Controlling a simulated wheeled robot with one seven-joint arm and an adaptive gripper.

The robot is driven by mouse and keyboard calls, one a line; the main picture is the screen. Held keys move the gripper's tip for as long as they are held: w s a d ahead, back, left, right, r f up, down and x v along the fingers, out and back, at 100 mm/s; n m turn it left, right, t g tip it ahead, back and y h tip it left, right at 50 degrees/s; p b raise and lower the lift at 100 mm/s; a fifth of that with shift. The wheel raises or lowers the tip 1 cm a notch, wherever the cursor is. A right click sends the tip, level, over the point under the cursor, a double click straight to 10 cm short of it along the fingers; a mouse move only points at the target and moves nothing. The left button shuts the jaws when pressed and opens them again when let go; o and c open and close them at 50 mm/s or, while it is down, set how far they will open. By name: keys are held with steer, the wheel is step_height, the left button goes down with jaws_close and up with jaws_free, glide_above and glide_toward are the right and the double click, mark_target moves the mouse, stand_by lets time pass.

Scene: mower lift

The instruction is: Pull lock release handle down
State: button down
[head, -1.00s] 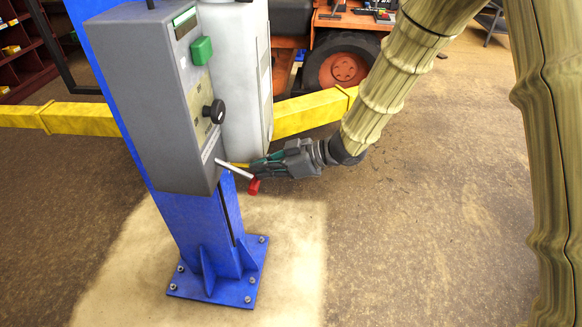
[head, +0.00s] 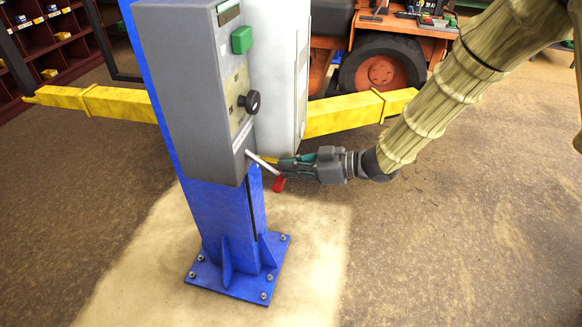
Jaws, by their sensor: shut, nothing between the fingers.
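The lock release handle (head: 262,162) is a thin silver lever with a red grip (head: 279,184) at its end. It sticks out from the lower edge of the grey control box (head: 185,90) and slopes down to the right. My gripper (head: 274,162) comes in from the right, level with the lever, and is shut with nothing in it. Its fingertips are at or just behind the lever, above the red grip. Whether they touch the lever cannot be told. The lever partly covers the fingertips.
The control box sits on a blue lift post (head: 225,220) with a bolted base plate (head: 240,275). A green button (head: 242,40) and black knob (head: 249,101) are on its face. A yellow lift arm (head: 345,114) and an orange mower (head: 385,60) stand behind. Floor at right is clear.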

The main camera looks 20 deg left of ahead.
steer(key=d+r, duration=0.7)
steer(key=d, duration=0.4)
steer(key=shift+p, duration=0.3)
steer(key=shift+w, duration=0.1)
